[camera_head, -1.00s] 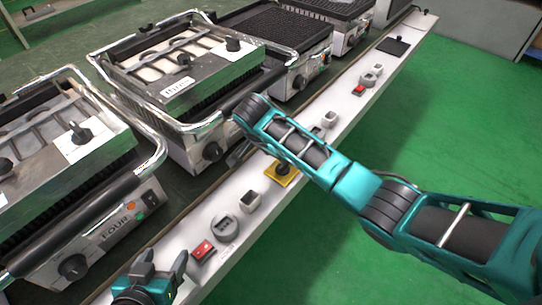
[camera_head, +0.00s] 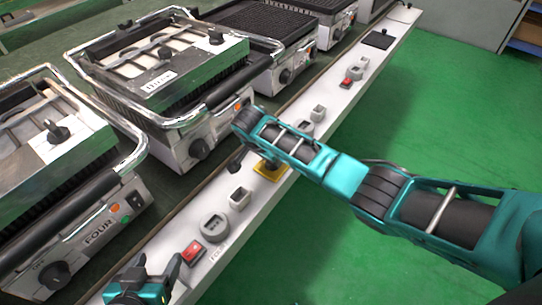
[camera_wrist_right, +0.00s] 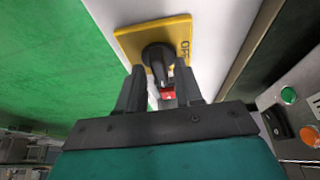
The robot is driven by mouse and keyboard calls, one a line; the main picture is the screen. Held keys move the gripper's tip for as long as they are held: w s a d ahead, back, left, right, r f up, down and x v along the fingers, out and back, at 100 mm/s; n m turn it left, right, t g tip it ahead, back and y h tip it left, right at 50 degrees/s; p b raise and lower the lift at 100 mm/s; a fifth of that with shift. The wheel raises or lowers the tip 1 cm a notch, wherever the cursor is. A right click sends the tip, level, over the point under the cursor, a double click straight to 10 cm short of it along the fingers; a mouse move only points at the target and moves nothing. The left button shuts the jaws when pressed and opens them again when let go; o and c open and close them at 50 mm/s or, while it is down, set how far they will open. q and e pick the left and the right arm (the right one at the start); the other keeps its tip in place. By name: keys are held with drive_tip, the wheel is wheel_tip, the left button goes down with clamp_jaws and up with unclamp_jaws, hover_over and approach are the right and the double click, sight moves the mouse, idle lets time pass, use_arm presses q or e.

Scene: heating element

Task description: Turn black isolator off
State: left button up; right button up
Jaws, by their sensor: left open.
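The black isolator is a black rotary knob on a yellow plate (camera_head: 270,173), set on the long white ledge and partly covered by my right arm in the head view. In the right wrist view the black knob (camera_wrist_right: 157,52) sits on its yellow plate with OFF lettering at the right side. My right gripper (camera_wrist_right: 158,72) is open, its two fingers on either side of the knob's handle; contact cannot be told. In the head view this gripper is mostly hidden behind the arm. My left gripper (camera_head: 160,270) is open and empty near the ledge's lower end.
A red switch (camera_head: 193,252), a grey round socket (camera_head: 214,228) and a small grey box (camera_head: 240,198) stand on the ledge between the left gripper and the isolator. Metal contact grills (camera_head: 160,75) line the left. Green floor (camera_head: 330,240) lies open at right.

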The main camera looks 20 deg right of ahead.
use_arm(q)
drive_tip(key=shift+f, duration=0.1)
use_arm(e)
clamp_jaws()
use_arm(q)
drive_tip(key=shift+s, duration=0.1)
